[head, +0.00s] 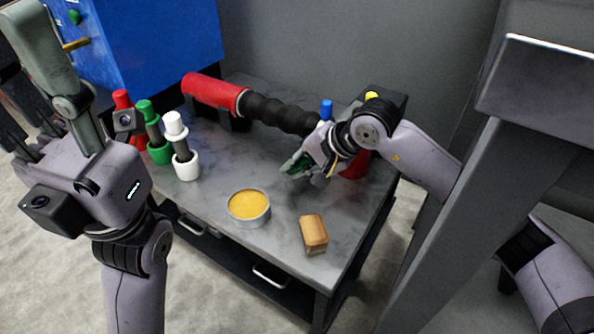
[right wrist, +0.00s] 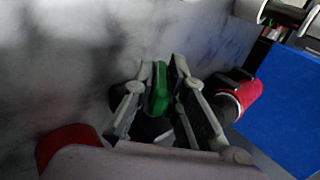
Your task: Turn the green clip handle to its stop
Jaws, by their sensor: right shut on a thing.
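The green clip handle (head: 297,163) is low over the right part of the grey table, near the front of a black ribbed arm (head: 280,113). My right gripper (head: 298,172) is shut on it. In the right wrist view the green handle (right wrist: 158,92) sits between the two fingers of my right gripper (right wrist: 160,78). My fingers hide part of the handle and whatever it joins. My left gripper (head: 22,75) is raised at the left of the head view, with its fingers spread and nothing seen between them.
The grey table (head: 225,150) holds a round tin with yellow contents (head: 248,206) and a tan block (head: 314,233). Red, green and white-topped (head: 185,150) posts stand at the left. A red cylinder (head: 213,93) lies behind. A blue cabinet (head: 165,40) stands at the back left.

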